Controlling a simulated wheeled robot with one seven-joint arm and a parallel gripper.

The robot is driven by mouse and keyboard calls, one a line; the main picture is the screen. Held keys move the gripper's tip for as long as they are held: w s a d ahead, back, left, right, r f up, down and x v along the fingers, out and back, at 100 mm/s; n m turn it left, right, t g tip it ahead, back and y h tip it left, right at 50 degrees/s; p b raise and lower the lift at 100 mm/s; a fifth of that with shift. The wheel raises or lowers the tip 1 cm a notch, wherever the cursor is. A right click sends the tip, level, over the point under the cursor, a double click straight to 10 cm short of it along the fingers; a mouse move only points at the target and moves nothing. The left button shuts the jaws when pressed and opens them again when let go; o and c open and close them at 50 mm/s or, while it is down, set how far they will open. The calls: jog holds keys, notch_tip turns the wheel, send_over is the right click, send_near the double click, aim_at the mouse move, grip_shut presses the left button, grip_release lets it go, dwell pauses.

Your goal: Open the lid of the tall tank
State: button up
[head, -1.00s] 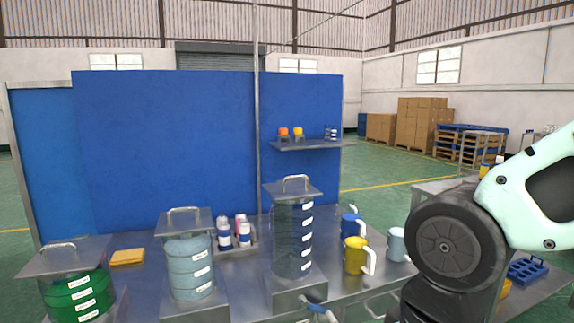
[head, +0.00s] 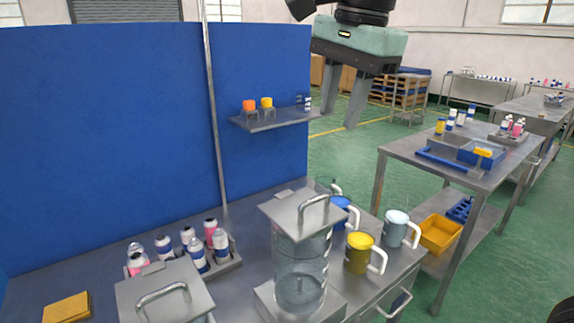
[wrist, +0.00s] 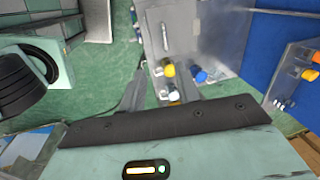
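The tall tank (head: 302,285) is a clear cylinder on a square metal base on the workbench. Its square metal lid (head: 285,215) lies on top, closed, with an arched handle (head: 314,205) standing up from it. In the wrist view the lid (wrist: 165,35) shows from above, beyond the fingertips. My gripper (head: 341,118) hangs above and behind the tank, to its upper right in the head view, well clear of the lid. Its two fingers are spread apart with nothing between them. The wrist view also shows my gripper (wrist: 158,85) open and empty.
Yellow (head: 360,252), white (head: 397,228) and blue (head: 340,210) mugs stand right of the tank. A shorter lidded tank (head: 185,308) and a bottle rack (head: 215,265) are to the left.

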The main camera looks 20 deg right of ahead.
jog(key=p, duration=0.2)
send_near(315, 198)
jog(key=shift+m, duration=0.3)
jog(key=f, duration=0.5)
jog(key=w+f, duration=0.1)
jog(key=f, duration=0.1)
jog(key=shift+w+a+f, duration=0.1)
jog(key=shift+a+f, duration=0.2)
jog(key=shift+f, duration=0.05)
grip_shut()
